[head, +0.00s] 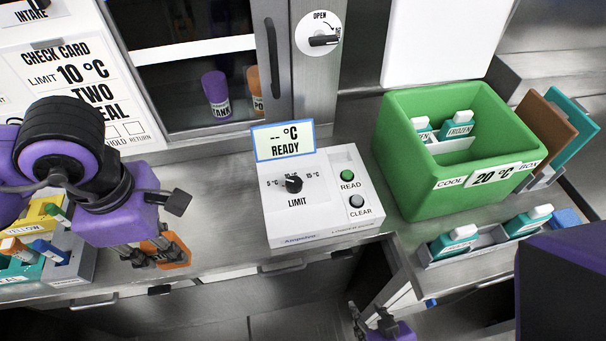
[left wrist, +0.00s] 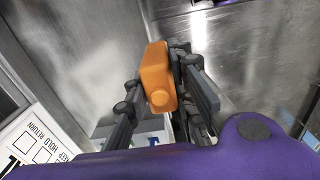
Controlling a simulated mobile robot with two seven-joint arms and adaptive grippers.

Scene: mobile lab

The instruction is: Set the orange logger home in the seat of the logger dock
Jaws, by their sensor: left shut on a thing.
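The orange logger (head: 175,250) is held in my left gripper (head: 158,253), over the front edge of the steel counter at the left. In the left wrist view the logger (left wrist: 155,76) sits between the two fingers of the gripper (left wrist: 160,90), tilted, its near end rounded. My right gripper (head: 370,318) is low at the bottom middle, below the counter edge, its dark fingers apart and empty. A white device (head: 320,205) with a dial, two buttons and a READY screen stands mid-counter. I cannot make out a logger seat or tell which thing is the dock.
A green cool box (head: 400,165) with white-capped bottles stands right of the device, with a grey bottle rack (head: 480,250) before it. Small coloured items in trays (head: 75,268) lie at the left. A drawer (head: 400,300) stands open under the counter.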

